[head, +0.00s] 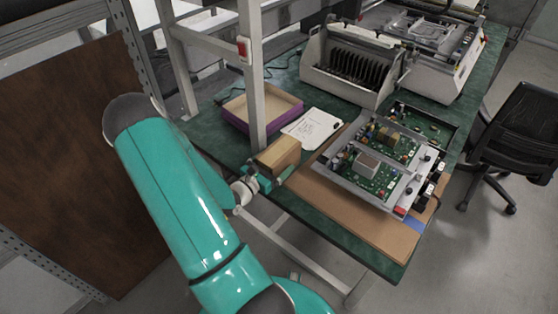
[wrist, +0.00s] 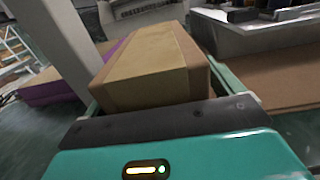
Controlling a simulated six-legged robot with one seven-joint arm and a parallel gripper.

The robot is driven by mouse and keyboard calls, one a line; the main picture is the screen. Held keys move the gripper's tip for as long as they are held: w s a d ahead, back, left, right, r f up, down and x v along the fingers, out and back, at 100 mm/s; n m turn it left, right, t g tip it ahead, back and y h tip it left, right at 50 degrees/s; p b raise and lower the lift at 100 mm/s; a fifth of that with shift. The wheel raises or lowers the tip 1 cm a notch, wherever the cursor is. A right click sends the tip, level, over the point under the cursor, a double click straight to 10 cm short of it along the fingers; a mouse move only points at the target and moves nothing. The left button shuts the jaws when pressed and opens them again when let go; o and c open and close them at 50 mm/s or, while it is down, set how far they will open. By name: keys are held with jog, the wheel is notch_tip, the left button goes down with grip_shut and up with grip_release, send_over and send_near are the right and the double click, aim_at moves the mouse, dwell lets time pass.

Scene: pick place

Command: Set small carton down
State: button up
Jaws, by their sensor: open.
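The small carton (head: 279,155) is a tan-brown box on the green bench near its front edge, beside the upright post. In the wrist view the carton (wrist: 155,68) fills the middle, right in front of my gripper's palm. My gripper (head: 272,174) is open, with a finger on either side of the carton. In the wrist view my gripper (wrist: 165,100) shows its fingers partly at the carton's sides. Whether the fingers touch the carton, and the carton's underside, cannot be seen clearly.
A purple-sided open tray (head: 262,107) and white papers (head: 312,128) lie behind the carton. A grey post (head: 251,75) stands close on the left. A circuit-board unit (head: 378,163) on a brown board (head: 345,207) is to the right. A black chair (head: 517,135) stands beyond.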

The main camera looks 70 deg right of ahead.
jog(key=shift+d, duration=0.1)
jog(key=shift+c, duration=0.4)
jog(key=c, duration=1.4)
jog(key=shift+r, duration=0.15)
